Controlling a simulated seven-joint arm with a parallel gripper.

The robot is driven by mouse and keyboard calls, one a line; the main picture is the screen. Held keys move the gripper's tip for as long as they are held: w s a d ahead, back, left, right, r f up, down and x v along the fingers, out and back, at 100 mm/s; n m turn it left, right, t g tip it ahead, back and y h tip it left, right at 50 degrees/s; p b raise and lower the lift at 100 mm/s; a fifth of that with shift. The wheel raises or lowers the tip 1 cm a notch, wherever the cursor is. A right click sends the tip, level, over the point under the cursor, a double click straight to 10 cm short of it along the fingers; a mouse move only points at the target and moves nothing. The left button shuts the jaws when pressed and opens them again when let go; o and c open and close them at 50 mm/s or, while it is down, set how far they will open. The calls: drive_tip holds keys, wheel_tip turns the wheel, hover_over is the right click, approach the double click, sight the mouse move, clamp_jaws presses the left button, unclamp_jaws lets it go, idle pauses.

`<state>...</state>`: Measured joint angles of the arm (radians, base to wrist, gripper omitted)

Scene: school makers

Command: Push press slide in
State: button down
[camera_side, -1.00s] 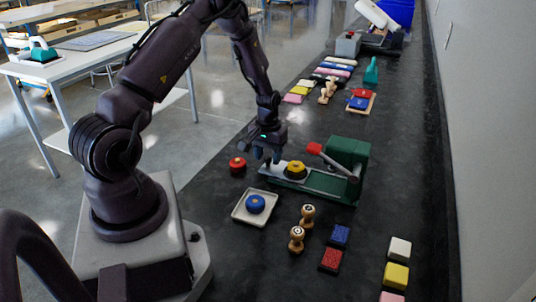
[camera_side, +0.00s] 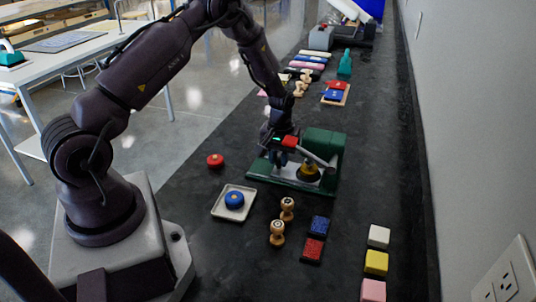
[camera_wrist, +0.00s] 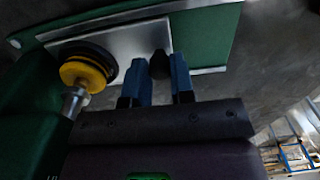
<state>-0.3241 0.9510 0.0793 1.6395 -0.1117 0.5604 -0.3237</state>
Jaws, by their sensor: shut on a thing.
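The green press (camera_side: 325,145) stands on the dark bench with its lever and red knob (camera_side: 289,141) at the head. Its silvery slide (camera_side: 289,174) carries a round yellow-and-black die (camera_side: 308,172), which sits under the lever, close to the press head. In the wrist view the slide plate (camera_wrist: 120,42) lies on the green base, and the die (camera_wrist: 85,72) is at left beside the press post. My gripper (camera_side: 281,157) is at the slide's outer end, partly hidden by the lever knob. In the wrist view its blue fingers (camera_wrist: 160,72) are shut on a small black knob (camera_wrist: 159,63).
A blue round die (camera_side: 234,199) sits on a white tray (camera_side: 218,212), with a red round one (camera_side: 215,160) behind. Two wooden stamps (camera_side: 277,232) and blue and red pads (camera_side: 314,248) stand in front. Coloured blocks (camera_side: 376,262) lie near the wall. Bench right of the press is clear.

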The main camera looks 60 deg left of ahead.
drive_tip(key=shift+w+d, duration=0.25)
drive_tip(key=c, duration=1)
unclamp_jaws()
drive_tip(key=shift+s+a+r, duration=0.1)
wheel_tip(320, 180, up, 13)
drive_tip(key=shift+f, duration=0.1)
